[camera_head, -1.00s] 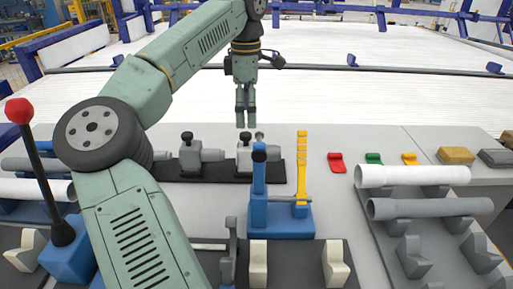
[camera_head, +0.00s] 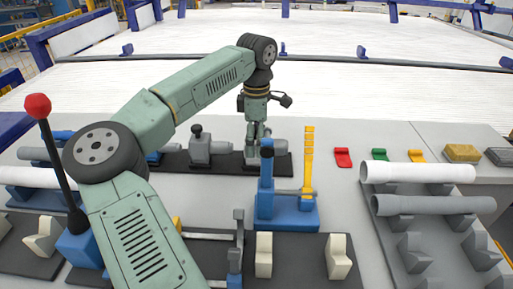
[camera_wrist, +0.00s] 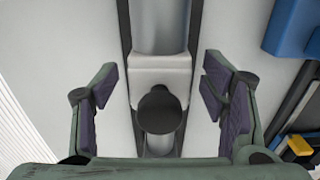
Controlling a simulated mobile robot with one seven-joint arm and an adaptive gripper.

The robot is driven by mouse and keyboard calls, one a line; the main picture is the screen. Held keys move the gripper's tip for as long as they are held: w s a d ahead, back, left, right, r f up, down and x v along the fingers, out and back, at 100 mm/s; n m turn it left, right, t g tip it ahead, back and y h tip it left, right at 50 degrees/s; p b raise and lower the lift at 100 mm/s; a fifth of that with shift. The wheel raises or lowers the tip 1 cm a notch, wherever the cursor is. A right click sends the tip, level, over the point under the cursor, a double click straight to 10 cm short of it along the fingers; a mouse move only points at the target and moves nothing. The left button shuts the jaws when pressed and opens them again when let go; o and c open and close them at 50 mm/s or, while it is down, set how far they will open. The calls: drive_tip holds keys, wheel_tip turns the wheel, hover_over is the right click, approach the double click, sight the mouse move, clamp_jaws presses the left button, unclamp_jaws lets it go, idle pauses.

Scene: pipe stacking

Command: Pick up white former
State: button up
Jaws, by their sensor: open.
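In the wrist view, a whitish block with a grey cylindrical end, the former (camera_wrist: 160,72), lies below my gripper (camera_wrist: 157,88). A round black knob (camera_wrist: 160,110) stands up from it. The two fingers are spread, one on each side of the block, with a gap to each. In the head view, my gripper (camera_head: 257,153) is low over the right end of a black tray and mostly hides the former there. A similar grey former (camera_head: 200,147) with a black knob stands to its left.
A blue stand (camera_head: 285,212) with an upright blue lever and a yellow post is close in front, to the right. White pipe (camera_head: 415,172) and grey pipe (camera_head: 430,205) lie on a rack at right. Red, green and yellow pieces sit behind it.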

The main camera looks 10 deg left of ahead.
clamp_jaws()
idle(0.8)
